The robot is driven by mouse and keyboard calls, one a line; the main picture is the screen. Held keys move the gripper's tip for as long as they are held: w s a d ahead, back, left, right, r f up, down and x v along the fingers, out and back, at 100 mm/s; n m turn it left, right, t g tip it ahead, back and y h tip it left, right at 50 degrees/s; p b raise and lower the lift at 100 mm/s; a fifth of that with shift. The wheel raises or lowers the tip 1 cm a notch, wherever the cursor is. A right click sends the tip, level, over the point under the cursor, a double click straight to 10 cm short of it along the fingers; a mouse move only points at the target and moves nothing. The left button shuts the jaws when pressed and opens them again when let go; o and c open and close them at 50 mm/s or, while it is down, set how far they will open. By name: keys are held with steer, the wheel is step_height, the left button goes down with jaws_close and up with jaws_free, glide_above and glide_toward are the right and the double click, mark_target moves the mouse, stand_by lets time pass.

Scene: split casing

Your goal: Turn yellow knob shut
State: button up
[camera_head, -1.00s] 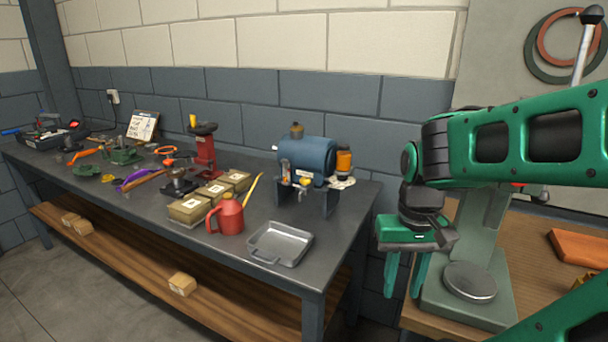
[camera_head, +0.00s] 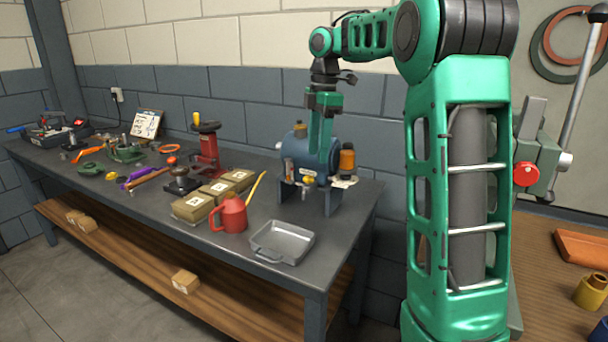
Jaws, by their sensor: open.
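A small yellow knob (camera_head: 308,180) shows low on the front of the blue cylindrical casing (camera_head: 300,152), which sits on a dark stand near the right end of the long bench. My gripper (camera_head: 321,152) is open and points down. It appears in front of the casing, just above and to the right of the knob in the picture, and covers part of the casing. I cannot tell how far it is from the knob in depth, or how far the knob is turned.
An orange-and-black container (camera_head: 347,160) stands right of the casing. A red can (camera_head: 231,214), a grey tray (camera_head: 282,241) and tan boxes (camera_head: 194,207) stand in front and to the left. A red post (camera_head: 207,148) with a yellow top stands farther left.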

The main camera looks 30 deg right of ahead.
mark_target(308, 177)
steer(key=w+d+n, duration=0.2)
steer(key=w+n, duration=0.6)
steer(key=shift+h, duration=0.4)
steer(key=shift+s+a+f, duration=0.1)
steer(key=shift+s+f, duration=0.05)
steer(key=shift+f, duration=5.1)
steer(key=c, duration=1)
steer(key=shift+a, duration=0.3)
steer(key=shift+c, duration=0.2)
steer(key=shift+d+m, duration=0.2)
steer(key=shift+m, duration=0.2)
